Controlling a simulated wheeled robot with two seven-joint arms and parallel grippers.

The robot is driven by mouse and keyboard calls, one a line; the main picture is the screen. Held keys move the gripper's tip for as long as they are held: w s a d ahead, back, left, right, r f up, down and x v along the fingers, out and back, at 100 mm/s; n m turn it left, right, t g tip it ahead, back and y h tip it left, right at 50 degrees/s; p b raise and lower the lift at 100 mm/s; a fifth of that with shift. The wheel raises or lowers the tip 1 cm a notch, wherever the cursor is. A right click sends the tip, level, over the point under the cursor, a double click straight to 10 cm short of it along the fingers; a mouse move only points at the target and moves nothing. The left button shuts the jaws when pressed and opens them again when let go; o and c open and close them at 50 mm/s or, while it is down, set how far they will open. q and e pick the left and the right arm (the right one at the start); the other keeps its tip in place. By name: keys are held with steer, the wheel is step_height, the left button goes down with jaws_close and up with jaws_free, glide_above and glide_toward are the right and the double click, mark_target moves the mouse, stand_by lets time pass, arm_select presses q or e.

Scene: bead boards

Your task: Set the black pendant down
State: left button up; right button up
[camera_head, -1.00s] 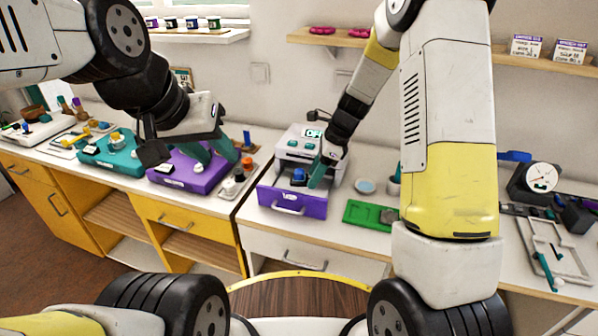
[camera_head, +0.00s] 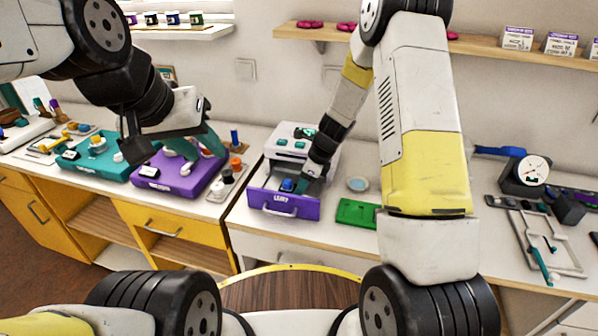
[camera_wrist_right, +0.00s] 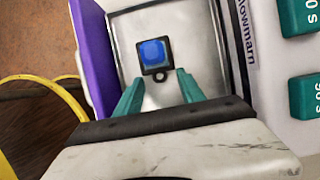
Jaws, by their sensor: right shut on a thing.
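The black pendant (camera_wrist_right: 153,71) is a small dark square frame with a blue centre and a ring at its near end. In the right wrist view it sits between the teal fingertips of my right gripper (camera_wrist_right: 160,80), which is shut on it. It is over the grey metal floor of the open drawer (camera_wrist_right: 115,35); I cannot tell whether it touches the floor. In the head view the pendant's blue (camera_head: 288,185) shows in the purple-fronted drawer (camera_head: 284,205). My left gripper (camera_head: 196,148) appears open above the purple board, apart from the drawer.
The white machine (camera_head: 300,135) with teal buttons stands behind the drawer. A green mat (camera_head: 356,213) and small dish (camera_head: 358,184) lie to its right. The purple board (camera_head: 177,183), teal board (camera_head: 95,165) and a bead tray (camera_head: 222,193) stand to its left.

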steer(key=shift+f, duration=0.15)
steer(key=shift+f, duration=0.1)
steer(key=o, duration=1.3)
steer(key=shift+o, duration=0.2)
steer(key=s+d+r+n, duration=0.2)
steer(key=r, duration=0.5)
steer(key=s+d+r+n+t, duration=0.1)
steer(key=s+d+r+n, duration=0.15)
steer(key=r, duration=0.45)
steer(key=s+d+r+n, duration=0.1)
steer(key=s+r, duration=0.1)
steer(key=r, duration=0.5)
steer(key=s+d+r+n+t+h, duration=0.1)
steer(key=s+d+r+n+t, duration=0.1)
steer(key=s+r+n, duration=0.3)
steer(key=s+d+r+n+t+h, duration=0.1)
steer(key=s+d+r+n, duration=0.2)
steer(key=s+r+n, duration=0.3)
steer(key=s+n, duration=0.5)
steer(key=s, duration=0.3)
steer(key=shift+s+n+t, duration=0.35)
steer(key=shift+t, duration=0.05)
